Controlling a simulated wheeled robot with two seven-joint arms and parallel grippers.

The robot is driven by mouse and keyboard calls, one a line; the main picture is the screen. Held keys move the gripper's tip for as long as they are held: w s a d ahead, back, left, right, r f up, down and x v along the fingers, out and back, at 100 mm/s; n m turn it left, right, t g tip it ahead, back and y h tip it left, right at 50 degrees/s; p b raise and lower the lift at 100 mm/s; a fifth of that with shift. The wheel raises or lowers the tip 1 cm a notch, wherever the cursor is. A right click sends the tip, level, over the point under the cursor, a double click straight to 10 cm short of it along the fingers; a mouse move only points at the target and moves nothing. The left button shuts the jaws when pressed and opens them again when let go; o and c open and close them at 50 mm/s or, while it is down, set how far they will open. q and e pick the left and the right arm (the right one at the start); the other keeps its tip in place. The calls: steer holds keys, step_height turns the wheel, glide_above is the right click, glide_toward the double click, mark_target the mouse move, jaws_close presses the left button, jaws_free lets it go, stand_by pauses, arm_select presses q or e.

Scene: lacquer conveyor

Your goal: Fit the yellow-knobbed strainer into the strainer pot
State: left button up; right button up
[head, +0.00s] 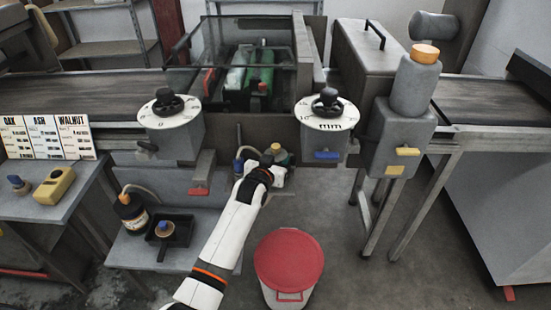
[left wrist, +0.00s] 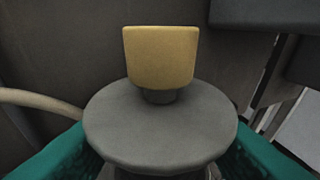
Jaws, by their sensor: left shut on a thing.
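The yellow-knobbed strainer (head: 277,149) is in my left gripper, in front of the machine below the two white dials. In the left wrist view its yellow knob (left wrist: 160,58) stands upright on a round grey lid (left wrist: 160,128). The teal fingers of my left gripper (left wrist: 160,160) are shut on it from both sides, below the lid's rim. The strainer's lower part is hidden. I cannot clearly make out the strainer pot; my left gripper (head: 265,172) and the strainer may cover it. My right gripper is not in view.
A pale hose (head: 245,151) curves beside the strainer. A blue-knobbed piece (head: 165,228) sits in a black tray (head: 181,222) on the low shelf, near a dark bottle (head: 131,211). A red-lidded bin (head: 288,258) stands below my arm.

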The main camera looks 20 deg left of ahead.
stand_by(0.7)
arm_select(q)
steer(key=shift+f+b, duration=0.7)
steer(key=shift+f, duration=0.65)
